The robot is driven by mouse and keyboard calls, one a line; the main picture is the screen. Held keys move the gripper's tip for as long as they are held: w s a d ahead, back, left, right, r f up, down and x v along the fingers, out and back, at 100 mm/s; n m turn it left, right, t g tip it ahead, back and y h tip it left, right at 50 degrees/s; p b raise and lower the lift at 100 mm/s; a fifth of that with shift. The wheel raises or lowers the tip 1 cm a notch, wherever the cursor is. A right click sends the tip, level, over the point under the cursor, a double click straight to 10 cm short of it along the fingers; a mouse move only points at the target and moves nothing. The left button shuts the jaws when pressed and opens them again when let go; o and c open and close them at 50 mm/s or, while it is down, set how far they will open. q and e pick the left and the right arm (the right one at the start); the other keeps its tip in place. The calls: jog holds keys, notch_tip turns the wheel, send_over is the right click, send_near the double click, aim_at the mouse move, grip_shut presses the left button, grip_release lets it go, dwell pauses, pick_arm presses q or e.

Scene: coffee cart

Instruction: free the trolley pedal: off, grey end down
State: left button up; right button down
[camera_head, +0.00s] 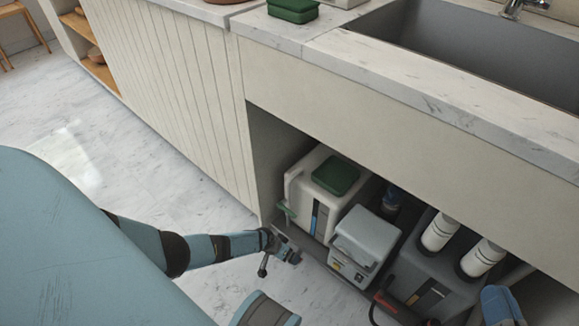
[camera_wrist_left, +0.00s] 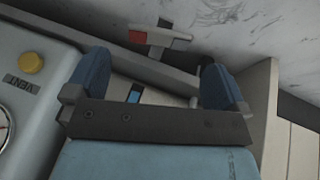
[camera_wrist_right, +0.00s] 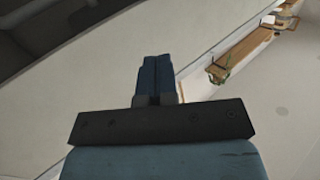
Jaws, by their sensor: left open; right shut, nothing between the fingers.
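The pedal (camera_wrist_left: 158,38) shows in the left wrist view, beyond my fingertips at the trolley's dark edge. It is a short bar with a red end (camera_wrist_left: 138,37) on the left and a pale grey end (camera_wrist_left: 181,36) on the right. I cannot tell which end is lower. My left gripper (camera_wrist_left: 157,82) is open with nothing between its fingers. In the head view my left gripper (camera_head: 284,248) is low by the trolley's front left corner, and I cannot make out the pedal there. My right gripper (camera_wrist_right: 155,77) is shut and empty; it shows at the lower right in the head view (camera_head: 498,298).
Under the counter stand a white canister (camera_head: 306,187) with a green lid, a grey box (camera_head: 366,240) and white filter cylinders (camera_head: 440,232). A red-handled item (camera_head: 386,304) lies by the front. The counter (camera_head: 400,85) overhangs them. The floor (camera_head: 140,165) at left is clear.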

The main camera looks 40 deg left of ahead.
pick_arm(q)
jog(key=p+v, duration=0.5)
jog(key=v, duration=0.3)
jog(key=shift+r, duration=0.35)
pick_arm(e)
jog(key=shift+s+a+r+m+t, duration=0.1)
jog(key=shift+s+r+m+t, duration=0.2)
jog(key=shift+r, duration=0.65)
jog(key=shift+s+d+r+m+t, duration=0.1)
jog(key=shift+r+m+t, duration=0.2)
jog(key=shift+r, duration=0.7)
jog(key=shift+s+a+r+m+t, duration=0.15)
jog(key=shift+r+m, duration=0.25)
jog(key=shift+r, duration=0.55)
pick_arm(q)
jog(key=shift+s, duration=0.1)
